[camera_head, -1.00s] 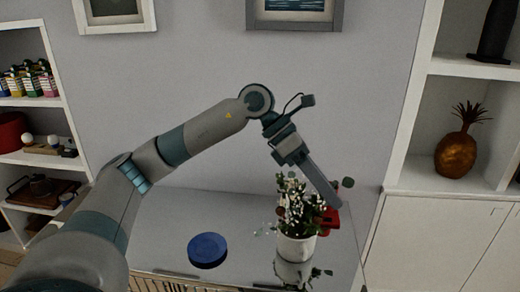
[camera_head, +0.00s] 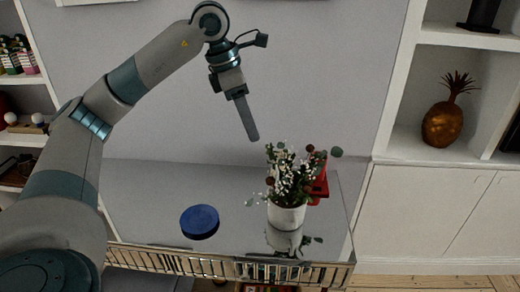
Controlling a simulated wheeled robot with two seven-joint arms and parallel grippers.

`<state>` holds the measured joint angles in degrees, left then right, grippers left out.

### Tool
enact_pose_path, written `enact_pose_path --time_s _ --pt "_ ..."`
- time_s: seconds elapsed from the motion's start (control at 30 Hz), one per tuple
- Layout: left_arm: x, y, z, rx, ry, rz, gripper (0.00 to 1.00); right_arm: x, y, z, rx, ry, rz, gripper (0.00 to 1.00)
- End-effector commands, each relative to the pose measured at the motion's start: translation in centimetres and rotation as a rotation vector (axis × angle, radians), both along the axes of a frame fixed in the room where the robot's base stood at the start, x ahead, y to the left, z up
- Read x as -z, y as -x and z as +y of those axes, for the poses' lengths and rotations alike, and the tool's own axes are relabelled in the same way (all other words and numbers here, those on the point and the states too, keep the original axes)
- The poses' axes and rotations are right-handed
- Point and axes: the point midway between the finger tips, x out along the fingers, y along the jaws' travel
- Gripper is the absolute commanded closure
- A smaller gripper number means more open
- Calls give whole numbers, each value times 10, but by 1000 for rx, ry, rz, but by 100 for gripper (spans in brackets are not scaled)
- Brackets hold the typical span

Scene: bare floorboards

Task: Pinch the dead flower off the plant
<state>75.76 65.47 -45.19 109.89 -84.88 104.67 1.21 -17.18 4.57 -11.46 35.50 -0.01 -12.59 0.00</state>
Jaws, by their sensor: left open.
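The plant (camera_head: 287,178) stands upright in a white pot (camera_head: 286,216) on a glossy grey table. It has green leaves, small white blossoms and several dark reddish-brown heads, one of them (camera_head: 271,181) at its left side. I cannot tell for sure which head is the dead flower. My left gripper (camera_head: 252,135) hangs above and to the left of the plant, pointing down, apart from it. It is open and empty, though the fingers overlap from this angle. My right gripper is not in view.
A round blue dish (camera_head: 200,221) lies on the table (camera_head: 150,195) left of the pot. A red object (camera_head: 319,183) stands partly hidden behind the plant. White shelves with a golden pineapple (camera_head: 448,112) stand at the right. The table's left part is clear.

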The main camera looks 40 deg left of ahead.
Motion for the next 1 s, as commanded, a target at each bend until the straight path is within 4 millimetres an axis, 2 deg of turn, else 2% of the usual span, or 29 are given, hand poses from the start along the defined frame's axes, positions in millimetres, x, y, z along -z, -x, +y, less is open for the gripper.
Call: enact_pose_path --time_s 0.27,1.0 --pt "25 -5 -5 1 -1 5 58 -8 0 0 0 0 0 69" --pt "136 -30 -29 2 1 3 58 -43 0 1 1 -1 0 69"
